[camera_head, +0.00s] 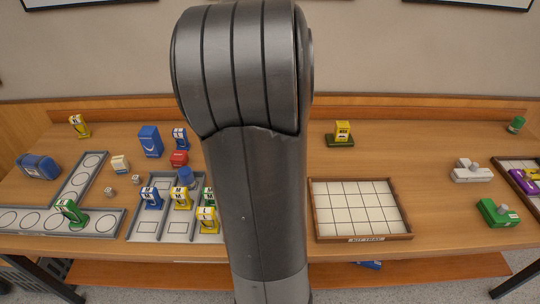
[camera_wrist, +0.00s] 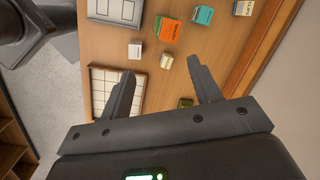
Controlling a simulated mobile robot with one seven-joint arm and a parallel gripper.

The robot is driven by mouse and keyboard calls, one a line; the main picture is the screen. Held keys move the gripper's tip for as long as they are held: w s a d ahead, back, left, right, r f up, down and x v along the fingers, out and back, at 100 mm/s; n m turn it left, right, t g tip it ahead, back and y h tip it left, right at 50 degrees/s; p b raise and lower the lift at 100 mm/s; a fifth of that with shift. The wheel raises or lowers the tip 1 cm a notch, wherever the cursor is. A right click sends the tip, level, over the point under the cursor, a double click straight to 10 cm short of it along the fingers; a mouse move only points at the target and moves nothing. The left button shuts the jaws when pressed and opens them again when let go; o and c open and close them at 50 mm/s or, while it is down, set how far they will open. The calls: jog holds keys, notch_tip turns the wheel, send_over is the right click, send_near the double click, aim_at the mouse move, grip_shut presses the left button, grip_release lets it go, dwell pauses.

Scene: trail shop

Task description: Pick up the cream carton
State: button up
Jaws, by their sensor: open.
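In the wrist view, a small cream carton (camera_wrist: 166,61) stands on the wooden table, in line with the space between my fingertips. A whiter small carton (camera_wrist: 134,50) stands to its left. Which of these pale cartons is the named one is hard to tell; another small cream one with a yellow mark (camera_head: 120,164) is at the left in the head view. My gripper (camera_wrist: 161,68) is open and empty, above the table and apart from the cartons. In the head view my arm hides the middle of the table and my gripper.
An orange and green box (camera_wrist: 167,28), a teal box (camera_wrist: 203,14) and a white box (camera_wrist: 243,8) stand near the cream carton. A wood-rimmed grid tray (camera_head: 314,209) is empty. Grey trays (camera_head: 133,233) on the left hold several pump-shaped pieces. A yellow piece (camera_head: 342,131) stands behind the grid tray.

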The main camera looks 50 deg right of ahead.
jog(key=d+f+m+g+h, duration=0.1)
jog(key=d+f+m+g, duration=0.1)
jog(key=d+m, duration=0.75)
jog(key=f+n, duration=0.1)
jog(key=f, duration=0.8)
jog(key=d+f, duration=0.1)
jog(key=f, duration=0.8)
jog(key=f+n, duration=0.1)
jog(key=f, duration=0.9)
jog(key=shift+d+n, duration=0.35)
jog(key=shift+d, duration=0.05)
jog(key=f, duration=0.4)
jog(key=s+f, duration=0.1)
jog(key=f, duration=0.1)
jog(key=shift+d, duration=0.2)
jog(key=shift+w+r, duration=0.1)
jog(key=c, duration=1.1)
